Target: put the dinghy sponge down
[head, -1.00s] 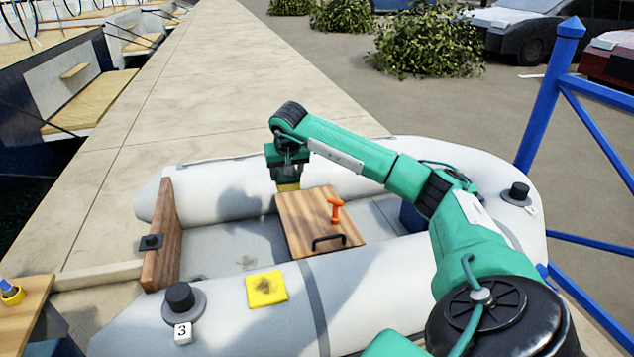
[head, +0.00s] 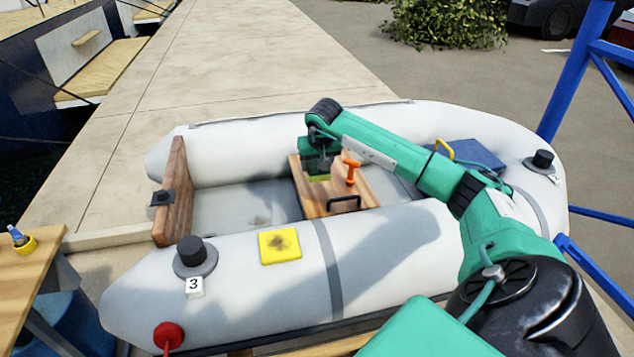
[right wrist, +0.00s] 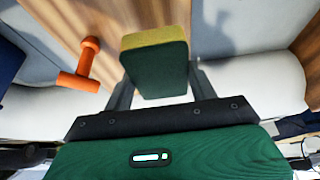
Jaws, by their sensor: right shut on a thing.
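The dinghy sponge (head: 319,178) is a small block, yellow on one side and dark green on the other. My right gripper (head: 318,168) is shut on it, over the far part of the wooden seat board (head: 325,203) in the dinghy. In the right wrist view the sponge (right wrist: 155,68) sits between the two fingers, with the wood grain of the board behind it. I cannot tell whether the sponge touches the board. My left gripper is not in view.
An orange T-handle (head: 351,171) and a black grab handle (head: 344,203) stand on the board close to the gripper. A stained yellow patch (head: 280,246) lies on the near white tube (head: 385,255). The dinghy floor (head: 245,205) left of the board looks clear.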

